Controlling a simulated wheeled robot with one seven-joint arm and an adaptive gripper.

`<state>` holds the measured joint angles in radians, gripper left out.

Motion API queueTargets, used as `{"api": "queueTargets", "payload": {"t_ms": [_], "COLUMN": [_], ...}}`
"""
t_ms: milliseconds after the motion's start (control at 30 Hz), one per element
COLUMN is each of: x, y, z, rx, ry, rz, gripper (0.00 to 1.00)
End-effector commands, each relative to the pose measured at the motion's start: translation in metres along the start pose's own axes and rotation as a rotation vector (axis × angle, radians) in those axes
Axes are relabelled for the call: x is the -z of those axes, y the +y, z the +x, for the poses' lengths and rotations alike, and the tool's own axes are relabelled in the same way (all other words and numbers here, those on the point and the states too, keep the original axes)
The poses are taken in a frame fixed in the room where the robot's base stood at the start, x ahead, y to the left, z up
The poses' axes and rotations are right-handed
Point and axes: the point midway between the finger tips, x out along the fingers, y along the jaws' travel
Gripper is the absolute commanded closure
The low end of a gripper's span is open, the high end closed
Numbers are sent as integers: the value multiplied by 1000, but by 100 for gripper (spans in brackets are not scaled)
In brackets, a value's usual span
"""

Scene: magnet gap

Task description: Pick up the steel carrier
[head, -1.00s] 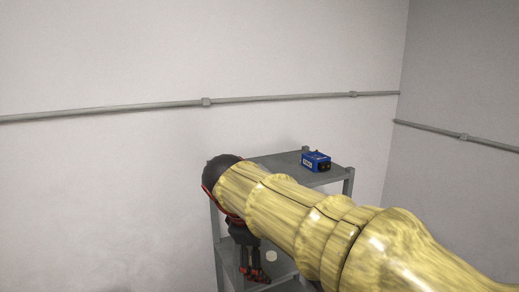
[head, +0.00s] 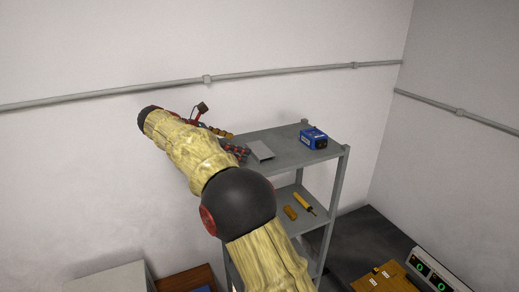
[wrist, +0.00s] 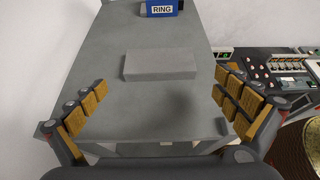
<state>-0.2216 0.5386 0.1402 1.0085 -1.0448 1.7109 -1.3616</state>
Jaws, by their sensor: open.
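The steel carrier appears to be the flat grey block (head: 260,150) on the top shelf of a grey metal rack (head: 290,150). In the wrist view the grey block (wrist: 160,65) lies crosswise on the shelf top, ahead of my gripper (wrist: 160,88). My gripper's jaws are spread wide, with one finger on each side of the view and nothing between them. In the head view my gripper (head: 222,134) is at the left end of the top shelf, left of the block. My arm partly hides the rack's left side.
A blue box (head: 313,138), labelled RING in the wrist view (wrist: 160,10), stands behind the block. A yellow-handled tool (head: 303,203) and an orange-brown piece (head: 290,212) lie on the lower shelf. A dark bench with a control panel (head: 432,272) stands right. Walls close the back.

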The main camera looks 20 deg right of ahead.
Motion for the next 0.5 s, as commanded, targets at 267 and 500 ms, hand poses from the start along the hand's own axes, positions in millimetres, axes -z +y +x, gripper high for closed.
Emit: {"api": "queueTargets", "payload": {"t_ms": [267,500], "x": [-3,-8], "y": [0,1], "z": [25,57], "rx": [1,4], "ry": [1,1], "rz": [2,1], "gripper": [0,0]}}
